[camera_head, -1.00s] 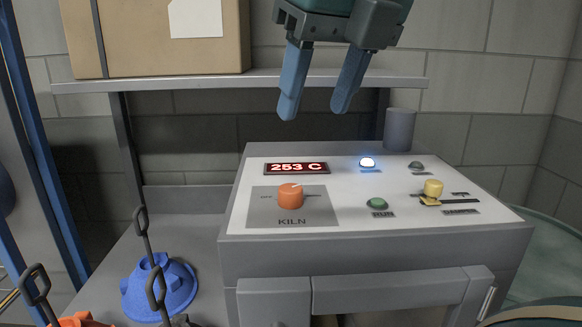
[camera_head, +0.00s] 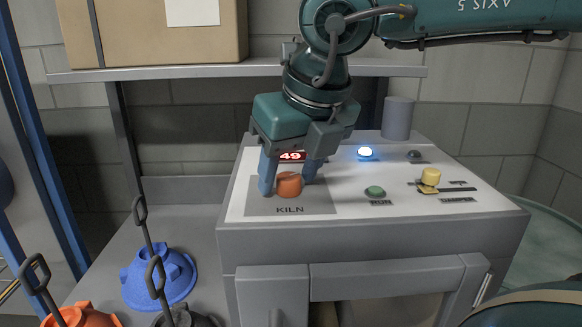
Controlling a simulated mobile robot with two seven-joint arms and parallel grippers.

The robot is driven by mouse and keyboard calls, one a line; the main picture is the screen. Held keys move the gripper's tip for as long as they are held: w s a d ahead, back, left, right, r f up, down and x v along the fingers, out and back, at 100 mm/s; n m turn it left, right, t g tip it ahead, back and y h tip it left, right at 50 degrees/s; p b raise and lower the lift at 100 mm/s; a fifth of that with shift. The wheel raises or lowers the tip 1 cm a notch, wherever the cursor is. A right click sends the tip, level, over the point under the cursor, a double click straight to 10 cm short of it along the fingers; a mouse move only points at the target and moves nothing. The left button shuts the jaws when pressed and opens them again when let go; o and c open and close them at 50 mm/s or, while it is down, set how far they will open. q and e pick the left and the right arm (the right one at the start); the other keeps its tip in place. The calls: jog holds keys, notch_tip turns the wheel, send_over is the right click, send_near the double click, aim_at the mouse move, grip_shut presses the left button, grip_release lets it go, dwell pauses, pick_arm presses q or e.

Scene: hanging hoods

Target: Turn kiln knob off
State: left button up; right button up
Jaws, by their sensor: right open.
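The orange kiln knob (camera_head: 289,185) sits on a grey plate marked KILN (camera_head: 291,210) at the left of the white control panel. My right gripper (camera_head: 290,183) is down over the knob, with one blue finger to its left and the other behind and to its right. The jaws are open around the knob; I cannot tell whether a finger touches it. The gripper hides most of the red display (camera_head: 292,156), of which "49" shows. The knob's pointer mark is hard to make out. My left gripper is not in view.
The panel also bears a green RUN button (camera_head: 375,192), a yellow damper handle (camera_head: 430,177) and a lit lamp (camera_head: 365,153). A grey cylinder (camera_head: 397,118) stands behind. A shelf (camera_head: 180,72) with a cardboard box (camera_head: 150,35) is above. Blue (camera_head: 160,275) and orange (camera_head: 82,316) hoods are lower left.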

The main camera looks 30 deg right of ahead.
jog(key=shift+c, duration=0.3)
jog(key=c, duration=0.9)
